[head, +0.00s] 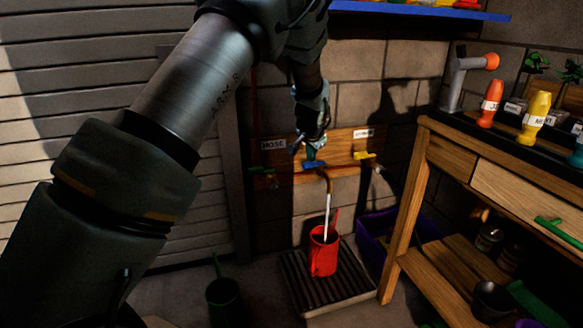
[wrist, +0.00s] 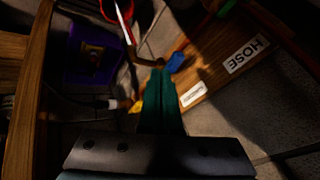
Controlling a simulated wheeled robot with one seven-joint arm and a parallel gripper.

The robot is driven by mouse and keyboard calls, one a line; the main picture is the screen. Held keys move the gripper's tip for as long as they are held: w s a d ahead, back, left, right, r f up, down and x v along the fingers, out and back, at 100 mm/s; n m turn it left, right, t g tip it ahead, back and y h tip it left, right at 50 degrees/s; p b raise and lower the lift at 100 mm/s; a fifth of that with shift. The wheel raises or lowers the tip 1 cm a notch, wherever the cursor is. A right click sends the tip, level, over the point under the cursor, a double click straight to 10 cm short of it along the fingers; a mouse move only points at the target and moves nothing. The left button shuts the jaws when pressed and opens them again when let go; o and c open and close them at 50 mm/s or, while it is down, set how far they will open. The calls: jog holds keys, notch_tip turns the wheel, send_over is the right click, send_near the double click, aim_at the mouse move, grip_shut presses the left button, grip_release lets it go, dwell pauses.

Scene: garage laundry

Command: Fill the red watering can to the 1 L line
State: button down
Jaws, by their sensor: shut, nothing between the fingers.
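The red watering can (head: 323,256) stands upright on a dark slatted grate (head: 345,291) under a copper spout (head: 328,181). A pale stream (head: 327,218) runs from the spout into the can. The water level and the 1 L line cannot be made out. My gripper (head: 311,153) is shut and empty, just above the blue tap handle (head: 313,165). In the wrist view, the shut teal fingers (wrist: 159,76) end beside the blue handle (wrist: 175,63); I cannot tell whether they touch it. Part of the red can (wrist: 88,12) shows at the top of that view.
A yellow tap handle (head: 364,155) is right of the blue one on the wooden board. A HOSE label (head: 273,144) is at left. A purple bin (head: 374,238) and a wooden workbench (head: 403,213) stand right of the grate. A green watering can (head: 222,297) is on the floor.

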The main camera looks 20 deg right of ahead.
aim_at(308, 164)
jog(key=shift+m, duration=0.5)
jog(key=d+x, duration=0.1)
jog(key=x, duration=0.3)
jog(key=r+x, duration=0.1)
jog(key=x, duration=0.3)
jog(key=w+d+b+x, duration=0.1)
jog(key=x, duration=0.3)
jog(key=shift+w+d, duration=0.2)
jog(key=shift+d, duration=0.2)
jog(key=shift+w, duration=0.75)
jog(key=shift+a, duration=0.1)
jog(key=shift+w+a, duration=0.5)
jog(key=shift+w, duration=0.45)
